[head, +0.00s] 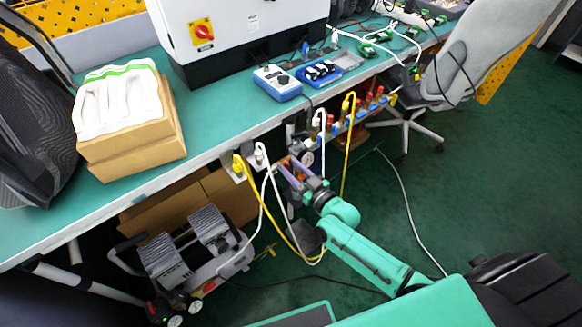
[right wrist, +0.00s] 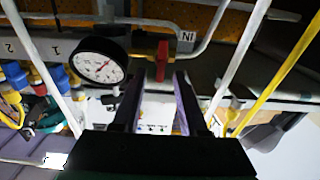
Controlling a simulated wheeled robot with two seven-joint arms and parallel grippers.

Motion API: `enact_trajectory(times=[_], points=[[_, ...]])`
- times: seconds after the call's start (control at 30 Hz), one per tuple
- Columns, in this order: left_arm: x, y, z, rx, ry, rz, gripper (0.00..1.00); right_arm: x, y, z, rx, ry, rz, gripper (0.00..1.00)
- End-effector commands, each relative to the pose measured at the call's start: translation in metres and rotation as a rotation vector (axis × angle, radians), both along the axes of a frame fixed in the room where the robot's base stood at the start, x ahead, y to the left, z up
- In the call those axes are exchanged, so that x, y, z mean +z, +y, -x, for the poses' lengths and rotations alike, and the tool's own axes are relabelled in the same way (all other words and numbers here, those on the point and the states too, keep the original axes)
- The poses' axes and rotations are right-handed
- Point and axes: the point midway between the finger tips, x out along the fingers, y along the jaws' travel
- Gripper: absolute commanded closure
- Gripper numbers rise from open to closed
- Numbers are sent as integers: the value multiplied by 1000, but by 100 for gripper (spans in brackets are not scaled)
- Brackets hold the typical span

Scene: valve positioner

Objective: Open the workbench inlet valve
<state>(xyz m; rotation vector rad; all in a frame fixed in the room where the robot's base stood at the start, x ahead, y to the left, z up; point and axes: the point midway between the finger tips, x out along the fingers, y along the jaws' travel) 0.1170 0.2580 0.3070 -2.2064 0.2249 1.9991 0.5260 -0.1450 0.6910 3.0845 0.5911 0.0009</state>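The inlet valve's red handle (right wrist: 162,60) shows in the right wrist view, beside a label reading "IN" (right wrist: 186,38). A round white pressure gauge (right wrist: 98,68) with a black rim is left of it. My right gripper (right wrist: 157,80) is open, its two fingers apart. The red handle appears between and just beyond the fingertips; whether they touch it I cannot tell. In the head view the right gripper (head: 289,170) is at the bench's front edge, by the manifold, and largely hides the inlet valve. My left gripper is not in view.
White and yellow hoses (head: 348,130) hang close on both sides of the right gripper. The manifold with red-handled valves (head: 365,105) runs along the bench edge. A compressor (head: 195,255) stands on the floor below. A grey chair (head: 480,60) is at the right; the green floor between is mostly clear.

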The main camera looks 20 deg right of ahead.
Motion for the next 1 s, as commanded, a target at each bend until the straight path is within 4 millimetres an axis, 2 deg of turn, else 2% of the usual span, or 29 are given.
enact_trajectory(times=[0.03,0.1,0.57,1.0], points=[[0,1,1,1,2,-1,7,0,0,0,0,0,0,73],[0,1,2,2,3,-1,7,0,0,0,0,0,0,100],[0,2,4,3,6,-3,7,0,-1,0,0,16,-37,100],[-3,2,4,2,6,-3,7,-3,-7,-2,0,128,-315,100]])
